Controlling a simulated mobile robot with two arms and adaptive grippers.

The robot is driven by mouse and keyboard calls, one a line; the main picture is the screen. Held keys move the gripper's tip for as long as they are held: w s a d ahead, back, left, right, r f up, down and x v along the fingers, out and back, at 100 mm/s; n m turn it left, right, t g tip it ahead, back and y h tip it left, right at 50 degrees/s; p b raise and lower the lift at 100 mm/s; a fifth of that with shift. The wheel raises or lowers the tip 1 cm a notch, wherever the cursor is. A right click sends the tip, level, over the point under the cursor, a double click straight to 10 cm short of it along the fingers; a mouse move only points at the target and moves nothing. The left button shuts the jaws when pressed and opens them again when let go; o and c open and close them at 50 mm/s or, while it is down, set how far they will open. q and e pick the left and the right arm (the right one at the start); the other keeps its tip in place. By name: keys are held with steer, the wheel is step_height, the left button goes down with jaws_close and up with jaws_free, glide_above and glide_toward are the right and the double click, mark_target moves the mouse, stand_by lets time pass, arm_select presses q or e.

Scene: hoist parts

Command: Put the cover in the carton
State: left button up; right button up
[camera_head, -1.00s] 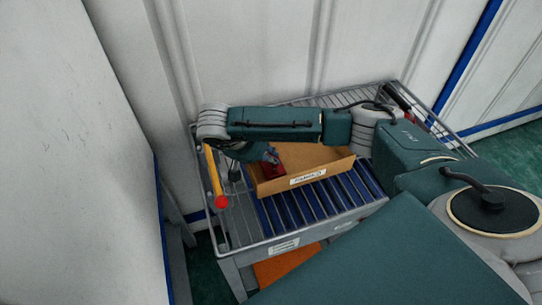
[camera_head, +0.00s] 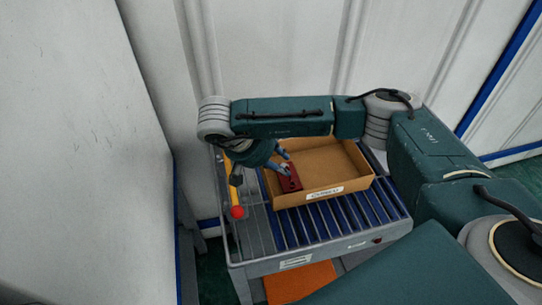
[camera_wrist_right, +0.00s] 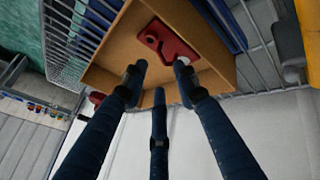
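The cover, a dark red flat part with holes (camera_head: 291,182), lies inside the cardboard carton (camera_head: 322,195), at its left end. The carton is open at the top, with a white label on its front wall. My right gripper (camera_head: 283,162) reaches in over the carton's left side, just above the cover. In the right wrist view its three dark fingers (camera_wrist_right: 158,82) stand apart, with nothing between them. The cover (camera_wrist_right: 168,42) shows beyond the fingertips, against the brown carton floor (camera_wrist_right: 128,42). My left gripper is not in view.
The carton stands on a grey table with blue rollers (camera_head: 330,217). A yellow bar with a red ball end (camera_head: 237,212) is left of the carton. An orange thing (camera_head: 300,282) is below the table. White wall panels stand behind and at the left.

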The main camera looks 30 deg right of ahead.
steer(key=shift+v, duration=2.7)
steer(key=shift+s+f, duration=0.1)
steer(key=shift+s, duration=0.05)
